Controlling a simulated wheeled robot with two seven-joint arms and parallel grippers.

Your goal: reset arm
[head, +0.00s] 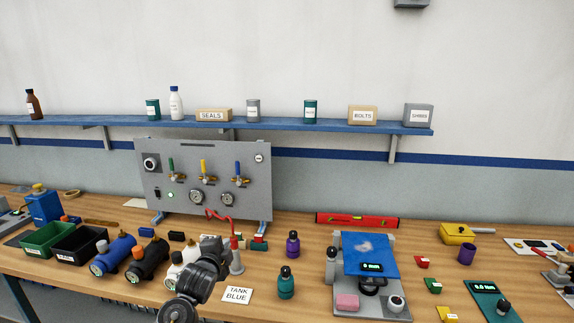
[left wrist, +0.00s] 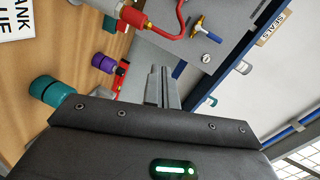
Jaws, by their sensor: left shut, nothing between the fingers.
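My left arm comes in from the bottom of the head view, and its dark gripper (head: 212,250) is over the workbench (head: 330,300), in front of the grey valve panel (head: 200,155). In the left wrist view, the two grey fingers (left wrist: 163,88) are together with nothing between them. A grey cylinder with a red top and red hose (head: 237,262) stands close to the gripper in the head view; it also shows in the left wrist view (left wrist: 120,10). My right gripper is in neither view.
A blue shelf (head: 330,127) runs above.

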